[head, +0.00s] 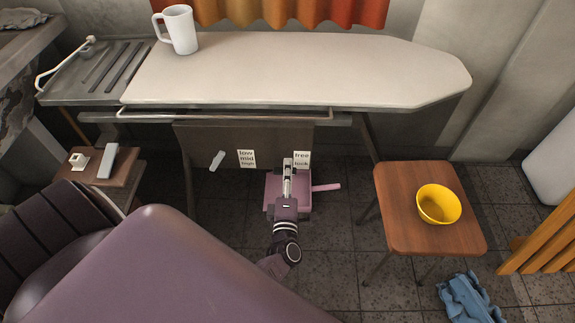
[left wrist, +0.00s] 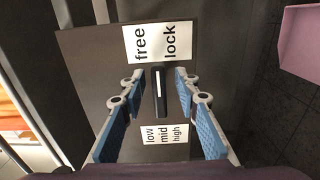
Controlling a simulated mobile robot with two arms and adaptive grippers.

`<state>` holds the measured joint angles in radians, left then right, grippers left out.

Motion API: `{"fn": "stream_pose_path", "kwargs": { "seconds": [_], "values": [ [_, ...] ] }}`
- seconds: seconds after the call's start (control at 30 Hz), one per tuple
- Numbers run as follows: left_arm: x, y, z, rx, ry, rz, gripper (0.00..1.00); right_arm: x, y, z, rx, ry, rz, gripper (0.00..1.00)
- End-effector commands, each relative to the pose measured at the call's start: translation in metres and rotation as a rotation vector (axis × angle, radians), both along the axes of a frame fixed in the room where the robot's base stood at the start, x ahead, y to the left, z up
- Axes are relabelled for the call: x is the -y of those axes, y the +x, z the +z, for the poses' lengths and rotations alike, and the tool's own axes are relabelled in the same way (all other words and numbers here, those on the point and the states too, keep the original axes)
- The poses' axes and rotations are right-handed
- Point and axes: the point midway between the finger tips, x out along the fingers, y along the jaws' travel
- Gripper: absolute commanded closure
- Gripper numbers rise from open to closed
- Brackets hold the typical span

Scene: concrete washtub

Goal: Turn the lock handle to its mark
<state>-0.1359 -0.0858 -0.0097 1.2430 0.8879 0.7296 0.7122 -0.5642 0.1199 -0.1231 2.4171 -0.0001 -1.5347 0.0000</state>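The lock handle (left wrist: 160,92) is a short dark bar with a white stripe, on a dark brown panel (head: 225,137) under the ironing board. In the left wrist view it stands upright in the picture, beside the "free / lock" label (left wrist: 158,43). My left gripper (left wrist: 157,84) is open, one finger on each side of the handle, with a gap visible on both sides. In the head view my left gripper (head: 288,165) reaches the panel beside the same label (head: 302,159) and hides the handle. My right gripper is not in view.
A pale lever (head: 217,161) sits left of the "low / mid / high" label (head: 246,159). A pink container (head: 271,206) with a stick handle is below my gripper. A stool (head: 396,190) with a yellow bowl (head: 438,204) stands right. The ironing board (head: 300,75) overhangs the panel.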

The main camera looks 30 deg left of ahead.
Motion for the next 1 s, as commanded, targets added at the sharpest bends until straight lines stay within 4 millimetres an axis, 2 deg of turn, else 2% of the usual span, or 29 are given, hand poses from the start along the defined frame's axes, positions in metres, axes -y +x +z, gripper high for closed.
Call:
{"fn": "stream_pose_path", "kwargs": {
  "seconds": [0.27, 0.7, 1.0],
  "values": [
    [0.001, -0.003, 0.0, 0.001, 0.0, 0.002, 0.71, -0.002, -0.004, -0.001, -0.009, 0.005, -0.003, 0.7],
    [0.035, -0.058, 0.0, -0.001, -0.003, 0.0, 0.71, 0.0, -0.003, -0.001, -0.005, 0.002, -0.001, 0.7],
    [0.039, -0.064, 0.0, 0.001, 0.0, 0.001, 0.71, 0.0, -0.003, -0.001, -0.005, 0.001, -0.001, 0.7]
  ]
}}
